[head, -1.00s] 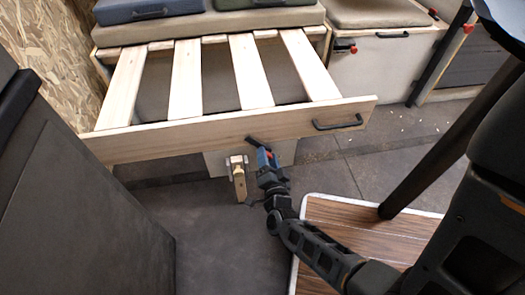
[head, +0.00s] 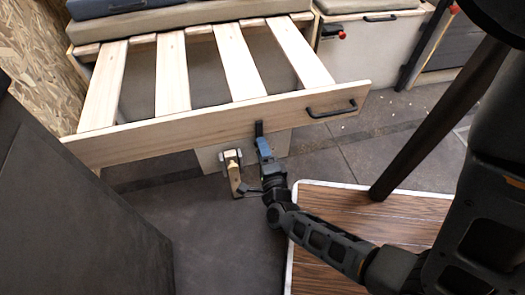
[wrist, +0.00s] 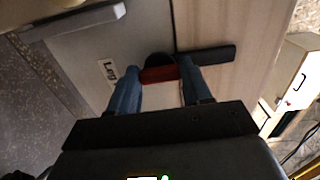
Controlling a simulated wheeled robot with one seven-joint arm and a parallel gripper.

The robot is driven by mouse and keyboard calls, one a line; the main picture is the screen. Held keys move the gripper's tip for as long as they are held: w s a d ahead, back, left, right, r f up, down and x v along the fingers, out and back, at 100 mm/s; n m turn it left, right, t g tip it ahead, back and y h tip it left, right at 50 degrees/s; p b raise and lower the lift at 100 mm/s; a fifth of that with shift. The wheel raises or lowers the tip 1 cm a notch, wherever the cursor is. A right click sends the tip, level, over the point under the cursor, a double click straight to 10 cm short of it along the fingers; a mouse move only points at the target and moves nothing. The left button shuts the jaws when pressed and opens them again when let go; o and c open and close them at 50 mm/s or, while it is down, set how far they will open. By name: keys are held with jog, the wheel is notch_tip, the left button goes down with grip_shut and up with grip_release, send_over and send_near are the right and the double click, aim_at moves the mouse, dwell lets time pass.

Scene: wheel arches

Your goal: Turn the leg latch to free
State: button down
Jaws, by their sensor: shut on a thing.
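The leg latch has a black lever (head: 259,128), which stands about upright against the front board of the slatted bed frame in the head view. In the wrist view the lever (wrist: 207,55) runs to the right from a dark round pivot. A red part of the latch (wrist: 160,74) sits between the fingertips. My gripper (head: 264,148) has blue fingers and is shut on the latch; it also shows in the wrist view (wrist: 160,85).
The slatted frame's front board (head: 200,128) spans above my gripper, with a black handle (head: 331,108) at right. A wood-topped table (head: 345,215) and its dark post (head: 425,130) are close on the right. A dark cabinet (head: 75,200) stands left. Floor (head: 215,235) shows between them.

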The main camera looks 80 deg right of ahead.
dwell(0.5)
jog(key=shift+c, duration=2.4)
grip_release()
jog(key=shift+s+a, duration=0.1)
jog(key=p+v, duration=0.1)
jog(key=v, duration=0.6)
jog(key=shift+a+p, duration=0.25)
jog(key=shift+p, duration=0.1)
